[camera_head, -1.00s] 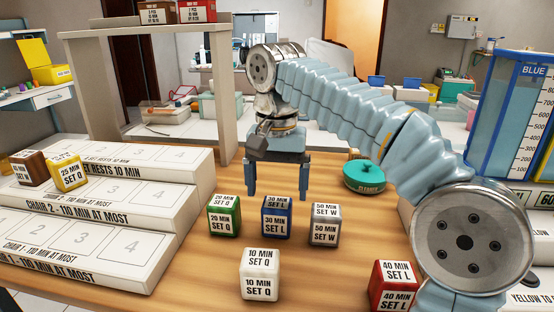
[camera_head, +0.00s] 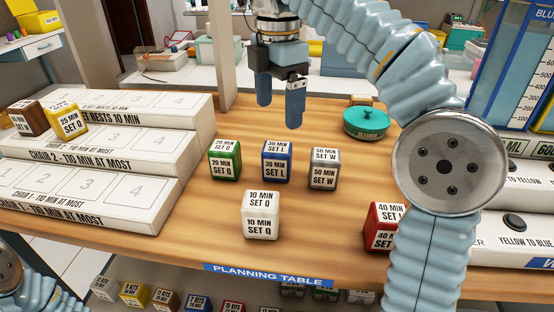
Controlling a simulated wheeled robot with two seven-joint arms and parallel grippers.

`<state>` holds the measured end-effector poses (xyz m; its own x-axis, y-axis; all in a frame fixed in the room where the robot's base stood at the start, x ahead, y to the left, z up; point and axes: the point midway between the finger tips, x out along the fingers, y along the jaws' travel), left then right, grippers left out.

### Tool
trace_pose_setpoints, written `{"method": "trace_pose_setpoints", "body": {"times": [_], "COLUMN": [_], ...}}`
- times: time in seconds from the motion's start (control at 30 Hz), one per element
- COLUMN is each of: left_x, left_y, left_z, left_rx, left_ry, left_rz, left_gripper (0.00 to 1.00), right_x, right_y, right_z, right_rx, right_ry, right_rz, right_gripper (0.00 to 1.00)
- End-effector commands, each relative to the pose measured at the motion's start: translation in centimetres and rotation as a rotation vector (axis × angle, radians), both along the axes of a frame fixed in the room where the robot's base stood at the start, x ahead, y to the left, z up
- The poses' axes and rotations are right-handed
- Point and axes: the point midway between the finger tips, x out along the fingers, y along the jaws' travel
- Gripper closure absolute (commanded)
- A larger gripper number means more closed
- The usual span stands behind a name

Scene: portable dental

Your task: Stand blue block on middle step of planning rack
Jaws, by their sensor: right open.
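The blue block (camera_head: 276,162), marked "30 MIN SET L", stands upright on the wooden table between a green block (camera_head: 224,160) and a grey block (camera_head: 324,168). The white planning rack (camera_head: 125,150) has three steps at the left. Its middle step, marked "CHAIR 2", has bare numbered places in view. My right gripper (camera_head: 280,108) is open and empty, fingers down, above and behind the blue block. My left gripper is out of view; only part of my left arm shows at lower left.
A white block (camera_head: 260,215) stands in front of the blue one, and a red block (camera_head: 385,226) at the right. A teal-lidded pot (camera_head: 367,121) is behind. Several more blocks lie below the table's front edge (camera_head: 270,275). Bare table separates the rack and blocks.

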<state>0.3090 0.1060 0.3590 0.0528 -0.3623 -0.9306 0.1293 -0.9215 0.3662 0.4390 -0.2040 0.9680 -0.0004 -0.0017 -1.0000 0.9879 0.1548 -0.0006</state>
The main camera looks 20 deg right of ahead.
Motion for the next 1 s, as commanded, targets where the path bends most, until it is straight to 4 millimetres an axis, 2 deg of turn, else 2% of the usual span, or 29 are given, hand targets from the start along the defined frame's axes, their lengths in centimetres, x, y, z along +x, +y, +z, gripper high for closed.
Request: {"method": "trace_pose_setpoints", "body": {"times": [0.1, 0.2, 0.33, 0.47, 0.7, 1.0], "left_x": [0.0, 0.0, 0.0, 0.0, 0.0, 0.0], "left_y": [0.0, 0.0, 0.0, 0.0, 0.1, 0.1], "left_z": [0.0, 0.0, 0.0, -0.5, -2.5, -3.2], "left_rx": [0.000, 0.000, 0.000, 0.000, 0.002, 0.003], "left_ry": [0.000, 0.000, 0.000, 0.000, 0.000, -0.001], "left_rz": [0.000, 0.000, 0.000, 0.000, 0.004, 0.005], "left_gripper": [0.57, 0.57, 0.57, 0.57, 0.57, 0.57], "right_x": [0.0, -0.1, -0.1, -0.1, -0.2, 0.0], "right_y": [0.0, -0.1, -0.1, -0.2, -0.2, -0.1], "right_z": [0.2, 0.3, 0.4, -0.8, -6.0, -9.0], "right_rx": [0.001, 0.001, 0.002, 0.002, 0.001, 0.001], "right_ry": [0.000, 0.000, 0.000, 0.003, 0.004, 0.001], "right_rz": [0.379, 0.625, 0.810, 0.868, 0.867, 0.866], "right_gripper": [0.11, 0.11, 0.11, 0.11, 0.11, 0.11]}}
